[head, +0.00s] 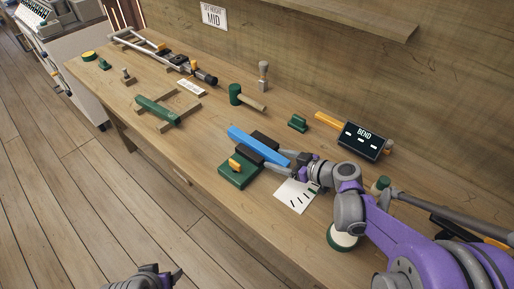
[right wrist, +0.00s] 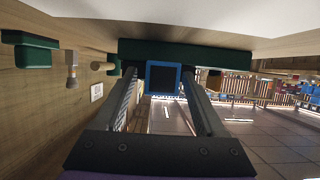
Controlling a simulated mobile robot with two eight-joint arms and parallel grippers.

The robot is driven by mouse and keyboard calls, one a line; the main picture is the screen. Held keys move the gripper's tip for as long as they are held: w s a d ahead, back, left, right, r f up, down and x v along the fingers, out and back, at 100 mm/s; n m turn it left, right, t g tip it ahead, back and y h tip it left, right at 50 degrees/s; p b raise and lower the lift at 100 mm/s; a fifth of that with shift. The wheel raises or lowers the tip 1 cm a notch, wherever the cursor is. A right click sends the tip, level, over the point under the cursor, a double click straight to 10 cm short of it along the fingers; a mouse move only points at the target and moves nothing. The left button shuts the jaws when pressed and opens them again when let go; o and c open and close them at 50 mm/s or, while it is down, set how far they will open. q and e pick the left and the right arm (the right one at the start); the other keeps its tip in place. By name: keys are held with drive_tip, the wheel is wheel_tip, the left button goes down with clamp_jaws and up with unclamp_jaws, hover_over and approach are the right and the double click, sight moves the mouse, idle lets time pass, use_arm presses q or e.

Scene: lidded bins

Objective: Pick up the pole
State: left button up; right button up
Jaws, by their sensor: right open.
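A long blue bar, which looks like the pole (head: 258,146), lies across a dark and green fixture (head: 236,178) on the workbench. In the right wrist view the pole (right wrist: 164,63) shows end-on as a blue square with a dark centre. My right gripper (head: 273,162) is open at the pole's near right end. Its fingers stand on either side of that end; whether they touch it I cannot tell. My left gripper (head: 160,275) is low at the bottom edge, away from the bench and mostly cut off; its jaws are unclear.
A black "BEND" display (head: 362,140) stands right of the pole. A white marked card (head: 296,194) lies under my right wrist.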

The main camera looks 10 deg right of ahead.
drive_tip(key=shift+a, duration=0.1)
drive_tip(key=shift+w, duration=0.1)
clamp_jaws()
idle(0.4)
